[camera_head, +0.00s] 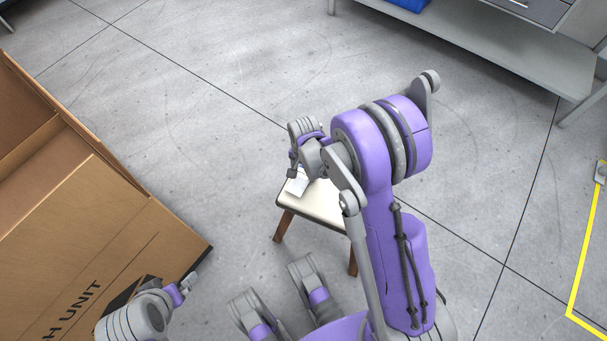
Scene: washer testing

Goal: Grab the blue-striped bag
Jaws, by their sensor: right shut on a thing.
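A small stool (326,208) with a pale top and brown legs stands on the floor near the middle. My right gripper (291,175) is low over the left part of the stool top, shut on a small whitish thing (299,186). This seems to be the bag, though its blue stripes cannot be made out. My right arm hides much of the stool and part of the gripper. My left gripper (188,284) is at the lower left, beside the cardboard box, with nothing visible in it. Its fingers are too small to judge.
A large open cardboard box (105,215) fills the left side. A grey metal table or shelf (480,45) stands at the upper right, with a blue bin (405,4) on it. Yellow tape (585,250) marks the right floor. The floor behind the stool is clear.

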